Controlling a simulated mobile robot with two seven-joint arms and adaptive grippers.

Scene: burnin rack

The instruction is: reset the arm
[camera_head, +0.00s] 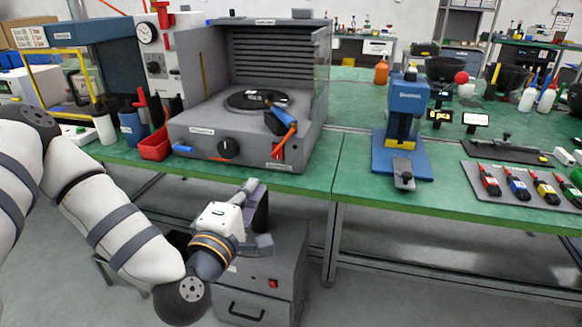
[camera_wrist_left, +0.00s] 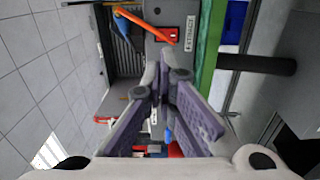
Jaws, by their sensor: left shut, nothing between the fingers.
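My left gripper (camera_head: 258,198) hangs in front of the green bench edge, above the grey cabinet on the floor. It is shut and empty. Its purple-grey fingers come together in the left wrist view (camera_wrist_left: 161,82). Behind them there is the grey burn-in station (camera_head: 240,143) with its dark round plate, black knob and open hood. The fingers are apart from it in the head view. My right gripper does not show in either view.
A grey cabinet (camera_head: 262,270) stands below the bench. A red bin (camera_head: 155,145) and blue cup (camera_head: 131,127) stand left of the station. A blue press (camera_head: 403,125) and a grey mat (camera_head: 480,190) with several coloured parts are to the right.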

